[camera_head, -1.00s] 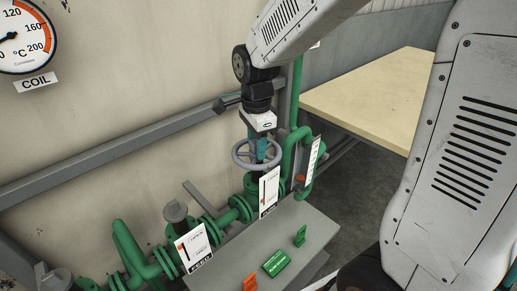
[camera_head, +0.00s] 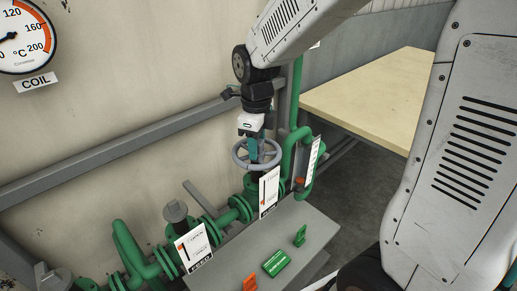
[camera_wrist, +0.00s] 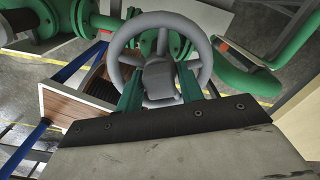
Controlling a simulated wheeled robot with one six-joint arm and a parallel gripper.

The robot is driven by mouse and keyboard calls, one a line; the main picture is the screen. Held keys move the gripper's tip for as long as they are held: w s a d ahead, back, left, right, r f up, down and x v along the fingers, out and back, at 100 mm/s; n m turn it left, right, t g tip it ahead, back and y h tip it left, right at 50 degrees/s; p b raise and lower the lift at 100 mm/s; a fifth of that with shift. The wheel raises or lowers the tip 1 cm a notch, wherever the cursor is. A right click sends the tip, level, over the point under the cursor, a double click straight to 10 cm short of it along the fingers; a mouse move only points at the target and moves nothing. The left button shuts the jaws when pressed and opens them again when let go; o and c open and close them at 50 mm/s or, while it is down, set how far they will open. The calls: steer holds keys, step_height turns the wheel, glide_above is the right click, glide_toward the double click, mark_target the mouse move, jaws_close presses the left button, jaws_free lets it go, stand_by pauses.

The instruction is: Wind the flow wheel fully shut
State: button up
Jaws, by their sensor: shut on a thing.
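The flow wheel (camera_head: 237,155) is a grey spoked handwheel on the green pipework near the wall. My gripper (camera_head: 254,150) is above it, pointing down, with teal fingers at the wheel's middle. In the wrist view the wheel's rim (camera_wrist: 196,30) and spokes show beyond the fingers. The two fingers of my gripper (camera_wrist: 158,90) are shut on the wheel's grey hub (camera_wrist: 158,72), one on each side. A white card with an orange and black bar (camera_head: 269,190) stands in front of the wheel; its small print is unreadable.
A second white card (camera_head: 193,247) stands by the green pipes at left. A grey box top (camera_head: 240,270) holds green and orange pieces. A green pipe (camera_head: 293,140) rises right of the wheel. A wooden table (camera_head: 375,95) is behind at right, and a round COIL gauge (camera_head: 25,35) hangs on the wall.

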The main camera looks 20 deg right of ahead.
steer(key=o, duration=0.8)
steer(key=shift+w, duration=0.1)
